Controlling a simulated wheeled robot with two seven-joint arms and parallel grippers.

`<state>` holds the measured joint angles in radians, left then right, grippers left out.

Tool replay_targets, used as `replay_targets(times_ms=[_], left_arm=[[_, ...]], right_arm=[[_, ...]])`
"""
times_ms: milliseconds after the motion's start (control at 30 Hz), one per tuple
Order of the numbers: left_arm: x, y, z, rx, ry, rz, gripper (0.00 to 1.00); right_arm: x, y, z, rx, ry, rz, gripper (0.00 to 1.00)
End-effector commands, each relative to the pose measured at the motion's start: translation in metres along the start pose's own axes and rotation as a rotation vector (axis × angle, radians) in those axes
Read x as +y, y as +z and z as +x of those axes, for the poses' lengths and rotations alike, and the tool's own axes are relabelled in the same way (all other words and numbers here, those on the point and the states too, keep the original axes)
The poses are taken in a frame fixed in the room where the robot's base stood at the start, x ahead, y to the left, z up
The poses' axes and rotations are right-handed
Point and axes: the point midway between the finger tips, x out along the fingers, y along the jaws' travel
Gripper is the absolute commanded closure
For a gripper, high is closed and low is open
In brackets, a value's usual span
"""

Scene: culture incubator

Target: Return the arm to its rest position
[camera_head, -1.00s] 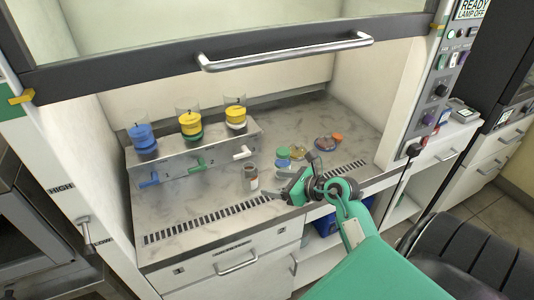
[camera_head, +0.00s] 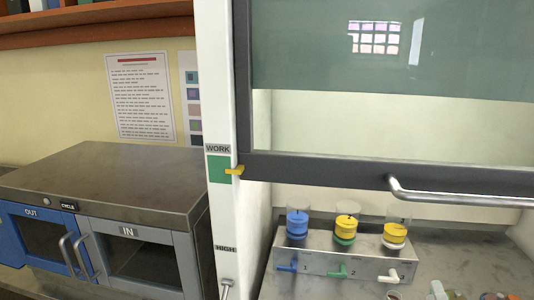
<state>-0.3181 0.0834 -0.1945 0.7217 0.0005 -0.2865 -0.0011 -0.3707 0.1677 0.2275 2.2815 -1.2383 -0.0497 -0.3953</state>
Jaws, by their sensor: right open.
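My left gripper is not in view.
The rack (camera_head: 325,262) carries a blue cup (camera_head: 297,224) and two yellow cups, with blue, green and white taps. The cabinet's sash handle (camera_head: 460,197) crosses above. Small items, including an orange one (camera_head: 512,297), are cut off below. The steel unit's top (camera_head: 110,185) is clear.

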Motion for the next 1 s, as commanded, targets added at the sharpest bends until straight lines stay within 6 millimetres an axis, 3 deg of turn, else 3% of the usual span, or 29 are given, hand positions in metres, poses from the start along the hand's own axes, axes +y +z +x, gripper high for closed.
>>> replay_targets(times_ms=[133, 267, 433, 600, 767, 1000], left_arm=[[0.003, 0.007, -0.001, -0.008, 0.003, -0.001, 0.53], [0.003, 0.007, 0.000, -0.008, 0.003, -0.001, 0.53], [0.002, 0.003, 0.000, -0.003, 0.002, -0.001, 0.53], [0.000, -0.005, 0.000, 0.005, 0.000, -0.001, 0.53], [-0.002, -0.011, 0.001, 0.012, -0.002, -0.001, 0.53], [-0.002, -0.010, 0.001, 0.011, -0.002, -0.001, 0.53]], right_arm=[[-0.022, 0.009, -0.019, -0.182, -0.147, 0.325, 0.33], [-0.053, 0.004, -0.046, -0.331, -0.324, 0.591, 0.33], [-0.094, -0.025, -0.095, -0.503, -0.614, 0.882, 0.33], [-0.119, -0.069, -0.155, -0.640, -0.936, 1.088, 0.33], [-0.123, -0.107, -0.206, -0.725, -1.204, 1.186, 0.33], [-0.108, -0.149, -0.271, -0.800, -1.545, 1.236, 0.33]])
